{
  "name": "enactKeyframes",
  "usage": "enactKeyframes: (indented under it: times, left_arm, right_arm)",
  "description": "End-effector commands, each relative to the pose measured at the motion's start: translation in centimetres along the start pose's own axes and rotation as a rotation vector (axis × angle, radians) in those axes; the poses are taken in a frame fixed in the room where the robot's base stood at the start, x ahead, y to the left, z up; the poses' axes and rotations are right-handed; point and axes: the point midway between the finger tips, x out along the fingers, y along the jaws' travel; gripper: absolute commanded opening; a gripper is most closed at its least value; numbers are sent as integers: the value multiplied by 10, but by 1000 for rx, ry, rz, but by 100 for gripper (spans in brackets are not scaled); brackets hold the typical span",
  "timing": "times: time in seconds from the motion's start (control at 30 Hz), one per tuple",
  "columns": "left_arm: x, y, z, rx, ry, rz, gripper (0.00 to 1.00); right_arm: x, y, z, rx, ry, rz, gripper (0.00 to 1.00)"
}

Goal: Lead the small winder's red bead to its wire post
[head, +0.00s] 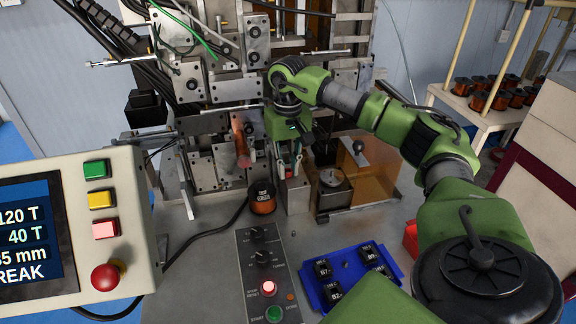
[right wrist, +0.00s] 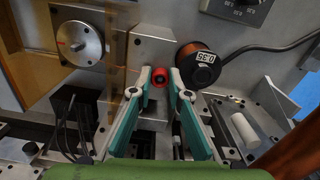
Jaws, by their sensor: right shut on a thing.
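The red bead (right wrist: 159,76) sits between the fingertips of my right gripper (right wrist: 160,80) in the right wrist view. The gripper is shut on it, with the teal fingers on either side. In the head view my right gripper (head: 292,168) points down in front of the machine, just above a small grey block (head: 298,195). A copper wire spool (head: 262,197) stands left of that block; its label reads 0.35 in the right wrist view (right wrist: 197,64). My left gripper is not in view.
A blue tray (head: 314,293) with several black labelled parts lies at the front. A control box (head: 263,262) with knobs and buttons is left of it. A screen panel (head: 130,215) stands at the left.

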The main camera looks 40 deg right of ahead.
Motion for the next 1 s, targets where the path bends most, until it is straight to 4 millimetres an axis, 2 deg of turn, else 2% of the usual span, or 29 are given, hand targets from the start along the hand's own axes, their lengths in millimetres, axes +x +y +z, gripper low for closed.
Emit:
enactKeyframes:
  times: [0.07, 0.1, 0.17, 0.57, 0.77, 1.0]
  left_arm:
    - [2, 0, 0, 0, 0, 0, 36]
    - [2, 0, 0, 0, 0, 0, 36]
    - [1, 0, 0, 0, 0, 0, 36]
    - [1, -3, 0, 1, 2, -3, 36]
    - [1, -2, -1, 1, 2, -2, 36]
    - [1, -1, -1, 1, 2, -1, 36]
  right_arm:
    - [3, 0, 0, 0, 0, 1, 10]
    - [3, 0, 0, 0, 0, 0, 22]
    - [2, 0, 0, 0, 0, 0, 36]
    - [-2, 0, 0, 0, 2, -1, 36]
    - [-32, -1, -1, 0, 5, -3, 36]
    - [-85, -1, -1, 0, 4, -3, 36]
